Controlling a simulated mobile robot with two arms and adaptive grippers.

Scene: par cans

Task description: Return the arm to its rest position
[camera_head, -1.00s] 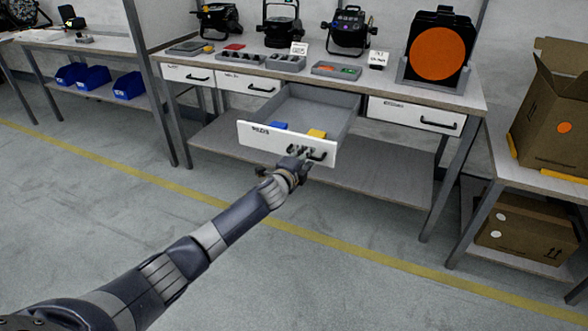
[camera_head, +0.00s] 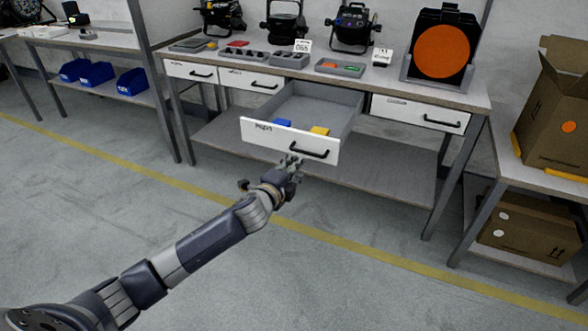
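My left arm comes in from the lower left. Its gripper (camera_head: 291,163) is just in front of and below the black handle (camera_head: 309,149) of the pulled-out drawer. The fingertips look parted, with nothing between them, and apart from the handle. The drawer (camera_head: 262,133) has a white front and a grey inside. It stands open below the bench top. A blue piece (camera_head: 282,123) and a yellow piece (camera_head: 320,131) lie in it, partly hidden by the front. My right gripper is not in view.
The workbench (camera_head: 300,77) carries lamps (camera_head: 352,28), trays (camera_head: 340,68) and an orange disc in a black frame (camera_head: 441,51). Other drawers (camera_head: 420,114) are shut. Cardboard boxes (camera_head: 556,115) stand at the right. The floor before the bench is clear.

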